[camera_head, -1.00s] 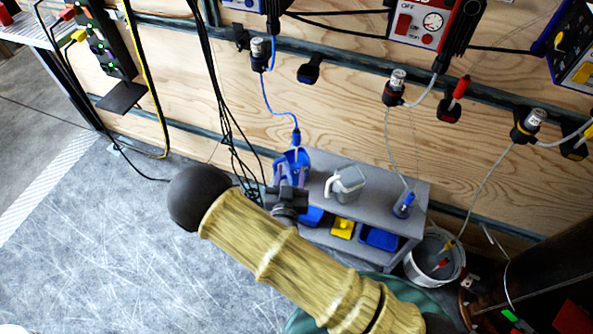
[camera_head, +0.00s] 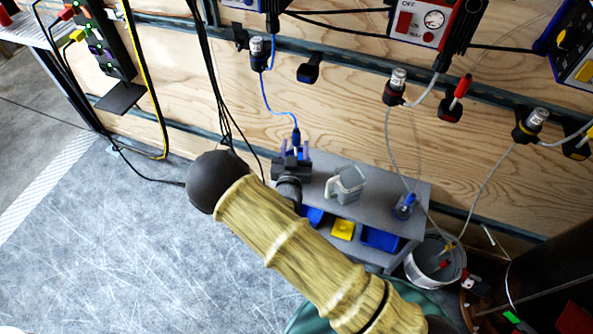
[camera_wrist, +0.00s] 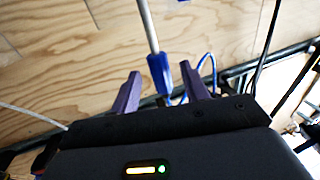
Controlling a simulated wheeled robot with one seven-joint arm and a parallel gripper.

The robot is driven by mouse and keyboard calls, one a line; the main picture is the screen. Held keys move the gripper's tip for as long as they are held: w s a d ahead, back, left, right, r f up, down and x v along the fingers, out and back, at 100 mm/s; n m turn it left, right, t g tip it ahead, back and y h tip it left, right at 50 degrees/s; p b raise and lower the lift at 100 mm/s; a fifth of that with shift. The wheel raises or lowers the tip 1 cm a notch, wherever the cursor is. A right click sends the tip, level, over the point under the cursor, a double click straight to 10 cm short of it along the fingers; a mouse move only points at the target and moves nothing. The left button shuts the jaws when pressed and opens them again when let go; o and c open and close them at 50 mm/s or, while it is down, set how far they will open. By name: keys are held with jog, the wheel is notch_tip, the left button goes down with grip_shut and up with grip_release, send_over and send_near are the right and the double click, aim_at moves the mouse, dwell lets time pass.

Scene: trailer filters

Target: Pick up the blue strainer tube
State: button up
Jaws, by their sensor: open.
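The blue strainer tube (camera_head: 296,138) is at the end of a thin blue hose, above the left end of the grey shelf unit. In the wrist view the strainer tube (camera_wrist: 161,78) has a blue sleeve and a pale grey rod running up out of frame. My gripper (camera_head: 295,151) is just at the tube's lower part, over the shelf's left end. In the wrist view my gripper (camera_wrist: 160,69) is open, with a purple finger on each side of the tube and gaps between. I cannot tell how deep the tube sits between the fingers.
The grey shelf unit (camera_head: 375,177) holds a grey pitcher (camera_head: 346,184) and a blue-capped strainer (camera_head: 405,205). A bucket (camera_head: 434,262) stands to its right. Black cables (camera_head: 222,100) hang left of my gripper. The plywood wall (camera_head: 350,115) is close behind.

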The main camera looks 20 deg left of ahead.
aim_at(296, 143)
jog(key=w, duration=0.3)
jog(key=shift+a+f, duration=0.1)
jog(key=shift+a, duration=0.1)
jog(key=shift+w+a, duration=0.15)
jog(key=shift+a, duration=0.1)
jog(key=shift+w+d, duration=0.1)
jog(key=shift+d, duration=0.1)
grip_shut()
